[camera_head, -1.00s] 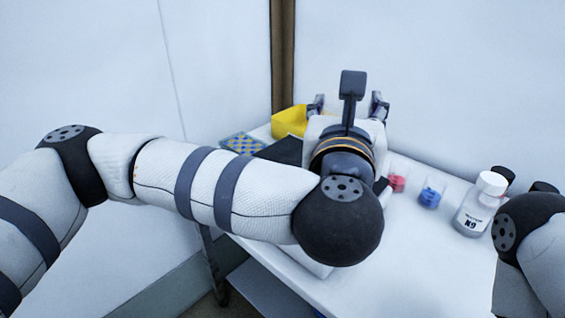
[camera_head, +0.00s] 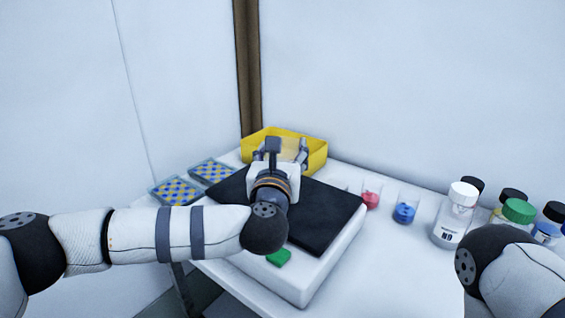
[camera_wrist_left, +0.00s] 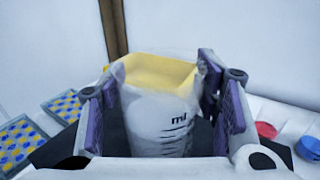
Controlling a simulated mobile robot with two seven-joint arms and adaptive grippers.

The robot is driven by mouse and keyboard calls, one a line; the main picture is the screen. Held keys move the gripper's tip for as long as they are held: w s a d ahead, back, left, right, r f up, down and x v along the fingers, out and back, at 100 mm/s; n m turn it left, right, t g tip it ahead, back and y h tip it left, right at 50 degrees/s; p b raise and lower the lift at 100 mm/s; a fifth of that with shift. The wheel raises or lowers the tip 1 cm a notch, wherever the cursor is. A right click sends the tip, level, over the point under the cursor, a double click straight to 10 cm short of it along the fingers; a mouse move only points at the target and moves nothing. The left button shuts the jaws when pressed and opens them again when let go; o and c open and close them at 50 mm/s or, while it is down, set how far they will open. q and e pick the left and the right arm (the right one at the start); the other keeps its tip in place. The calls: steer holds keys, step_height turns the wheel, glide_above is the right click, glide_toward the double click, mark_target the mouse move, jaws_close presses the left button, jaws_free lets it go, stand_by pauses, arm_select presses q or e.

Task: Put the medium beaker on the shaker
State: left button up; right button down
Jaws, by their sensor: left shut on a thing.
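The shaker is a white box with a black flat top (camera_head: 325,215) on the white table; its black top also shows in the left wrist view (camera_wrist_left: 62,148). My left gripper (camera_head: 288,152) is over the back part of the shaker's top. It is shut on the medium beaker, a clear glass beaker with "ml" markings (camera_wrist_left: 160,122), upright between the purple-padded fingers in the left wrist view. The beaker's base is hidden, so I cannot tell whether it touches the black top. My right gripper is out of view; only part of that arm shows at the right edge.
A yellow bin (camera_head: 316,155) stands behind the shaker. Two blue-and-yellow racks (camera_head: 176,191) lie to its left. Small beakers with red (camera_head: 371,200) and blue (camera_head: 404,212) contents stand to its right, then a white-capped bottle (camera_head: 452,220) and several other bottles.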

arm_select(q)
step_height(320, 180, down, 2)
steer(key=shift+f, duration=0.15)
steer(key=shift+f, duration=0.15)
steer(key=o, duration=1.4)
steer(key=shift+c, duration=0.2)
steer(key=shift+s, duration=0.1)
